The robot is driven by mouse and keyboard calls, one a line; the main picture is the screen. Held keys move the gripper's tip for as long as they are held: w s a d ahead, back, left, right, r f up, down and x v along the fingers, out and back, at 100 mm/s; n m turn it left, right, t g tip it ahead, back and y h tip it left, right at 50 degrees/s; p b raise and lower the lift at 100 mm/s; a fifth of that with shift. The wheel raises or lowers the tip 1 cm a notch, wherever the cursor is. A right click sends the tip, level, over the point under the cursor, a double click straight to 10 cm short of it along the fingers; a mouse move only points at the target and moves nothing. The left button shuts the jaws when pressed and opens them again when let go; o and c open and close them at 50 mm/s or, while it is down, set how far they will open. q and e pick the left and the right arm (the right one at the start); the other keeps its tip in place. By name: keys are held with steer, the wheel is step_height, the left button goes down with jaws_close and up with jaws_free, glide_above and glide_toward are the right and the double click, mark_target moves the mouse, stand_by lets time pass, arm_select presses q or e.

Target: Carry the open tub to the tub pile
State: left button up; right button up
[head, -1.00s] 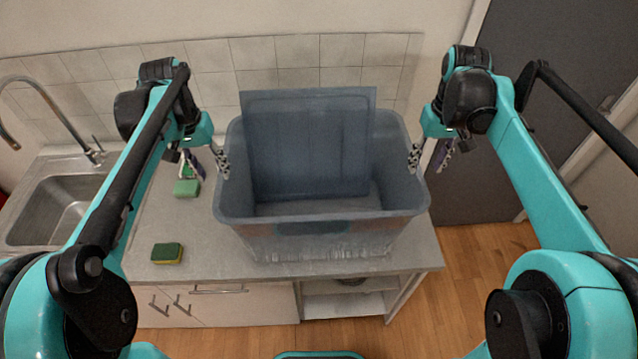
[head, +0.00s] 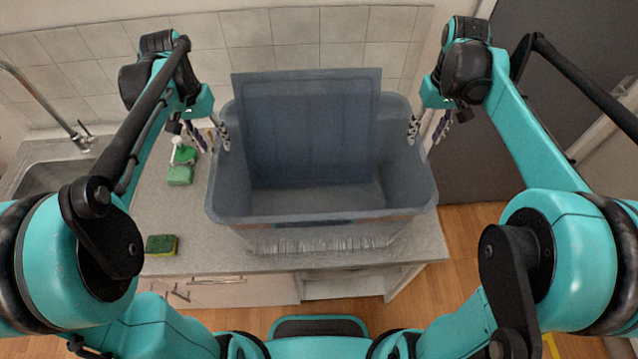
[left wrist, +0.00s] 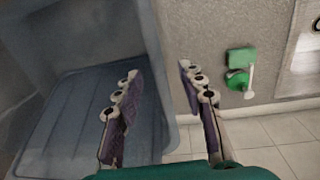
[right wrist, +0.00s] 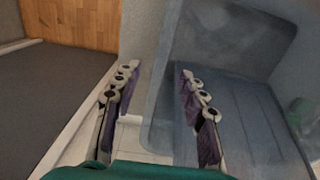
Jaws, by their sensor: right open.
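The open tub (head: 405,190) is a large blue-grey plastic box on the counter, in the middle of the head view. A flat panel of the same colour (head: 310,125) stands upright at its back; I cannot tell how it is attached. My left gripper (head: 208,138) is open at the tub's left rim. In the left wrist view (left wrist: 160,85), one finger is over the tub's inside and the other is outside. My right gripper (head: 427,130) is open at the right rim. In the right wrist view (right wrist: 155,85), its fingers likewise lie either side of the wall. No tub pile is visible.
The grey counter (head: 185,215) holds a green-and-yellow sponge (head: 162,245), a green block (head: 179,175) and a green-and-white item (head: 184,153) left of the tub. A sink (head: 55,178) is further left. A tiled wall stands behind; a dark door (head: 535,90) is at the right.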

mark_target(216, 149)
arm_select(q)
steer(key=f, duration=0.5)
steer(key=shift+d+f, duration=0.15)
steer(key=shift+d, duration=0.05)
arm_select(e)
step_height(216, 149, down, 5)
steer(key=shift+f, duration=0.15)
steer(key=shift+s, duration=0.1)
arm_select(q)
jaws_close()
arm_select(e)
jaws_close()
